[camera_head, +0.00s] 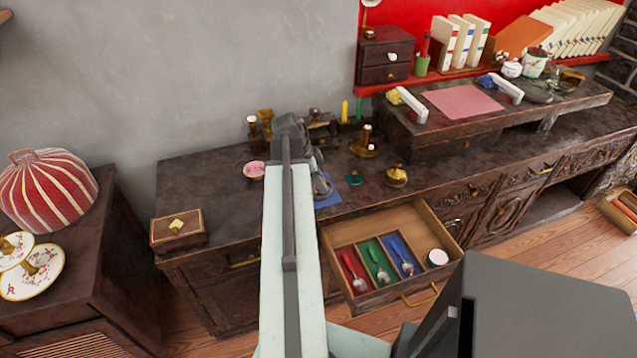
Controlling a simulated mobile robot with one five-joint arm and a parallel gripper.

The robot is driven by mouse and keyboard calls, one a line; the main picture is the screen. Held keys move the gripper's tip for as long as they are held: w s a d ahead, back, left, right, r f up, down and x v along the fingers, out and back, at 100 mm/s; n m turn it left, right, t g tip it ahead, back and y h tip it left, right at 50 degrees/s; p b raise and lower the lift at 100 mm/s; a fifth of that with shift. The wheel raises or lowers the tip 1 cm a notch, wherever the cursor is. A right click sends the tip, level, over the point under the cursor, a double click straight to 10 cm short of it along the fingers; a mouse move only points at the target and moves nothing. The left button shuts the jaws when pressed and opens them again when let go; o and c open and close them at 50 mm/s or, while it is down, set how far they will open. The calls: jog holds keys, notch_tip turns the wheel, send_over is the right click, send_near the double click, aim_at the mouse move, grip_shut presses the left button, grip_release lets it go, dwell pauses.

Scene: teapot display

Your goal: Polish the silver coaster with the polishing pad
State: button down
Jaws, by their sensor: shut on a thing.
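My gripper (292,135) is at the far end of my raised arm, over the back middle of the dark wooden desk (215,160). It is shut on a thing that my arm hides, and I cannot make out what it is. A shiny silver item (321,184) shows just right of the gripper, over a blue mat (329,200); I cannot tell whether it is the coaster. A small pink round item (255,170) lies on the desk left of the arm. I cannot identify the polishing pad for sure.
An open drawer (408,222) holds spoons in red, green and blue compartments and a round white-and-pink tin (438,257). Brass pieces (396,176) stand on the desk right of the gripper. A wooden box (177,229) sits at the desk's left corner. Desk left of the arm is mostly clear.

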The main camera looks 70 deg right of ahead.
jog(key=shift+w+d+f, duration=0.1)
jog(key=shift+w, duration=0.8)
jog(key=shift+a, duration=0.9)
jog(key=shift+s, duration=0.85)
notch_tip(320, 180, up, 6)
jog(key=p, duration=0.5)
jog(key=shift+p, duration=0.4)
notch_tip(320, 180, up, 3)
jog(key=p, duration=0.3)
